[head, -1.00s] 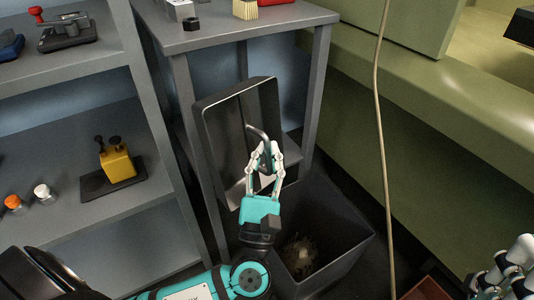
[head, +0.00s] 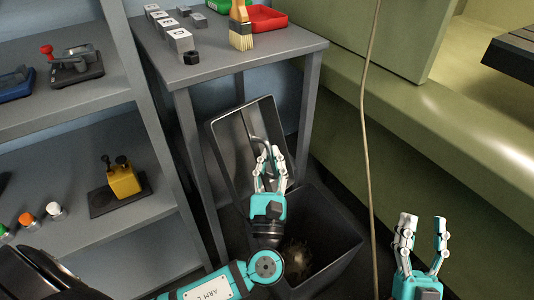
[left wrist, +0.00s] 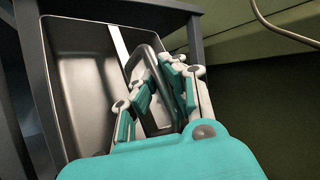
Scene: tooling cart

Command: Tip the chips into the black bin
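A dark metal tray (head: 229,145) with an arched handle hangs tilted steeply, its open side facing me. My left gripper (head: 269,156) is shut on the handle. In the left wrist view the handle (left wrist: 150,75) passes between the finger pads of my left gripper (left wrist: 160,85), and the bare inside of the tray (left wrist: 78,85) shows. The black bin (head: 338,240) stands on the floor under the tray's lower end. A tangle of pale chips (head: 297,252) lies in the bin. My right gripper (head: 422,228) is open and empty at the lower right.
A grey table (head: 250,62) behind the tray holds metal blocks, a brush (head: 240,28) and a red bin (head: 266,17). Grey shelves (head: 60,150) stand at left. A hanging cable (head: 366,130) runs between the bin and the green machine (head: 450,120).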

